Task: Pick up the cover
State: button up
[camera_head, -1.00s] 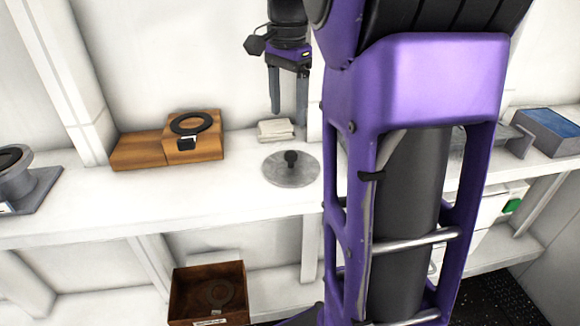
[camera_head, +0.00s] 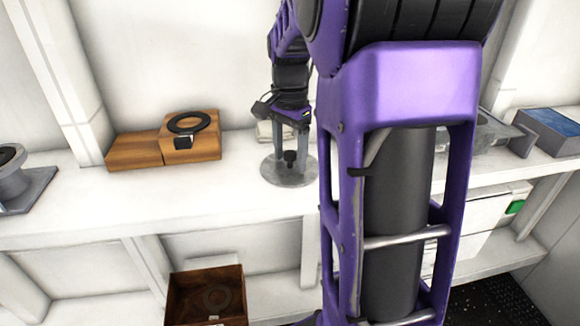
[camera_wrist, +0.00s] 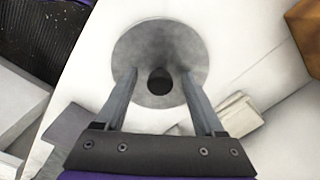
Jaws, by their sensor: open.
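The cover is a round grey metal disc (camera_head: 270,176) with a black knob at its centre, lying flat on the white shelf. My gripper (camera_head: 290,152) is over it, pointing down, with its two fingers open on either side of the knob. In the wrist view the cover (camera_wrist: 133,45) shows from above, and the black knob sits between the open fingertips of my gripper (camera_wrist: 158,80). I cannot tell whether the fingers touch the disc. The knob is not gripped.
A wooden block (camera_head: 200,150) with a black ring (camera_head: 188,122) stands to the left on the shelf (camera_head: 110,205). A pale folded stack (camera_wrist: 238,115) lies close behind the cover. A brown box (camera_head: 190,290) is below. A blue-topped box (camera_head: 552,125) is at right.

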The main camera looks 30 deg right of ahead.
grip_shut()
dwell(0.4)
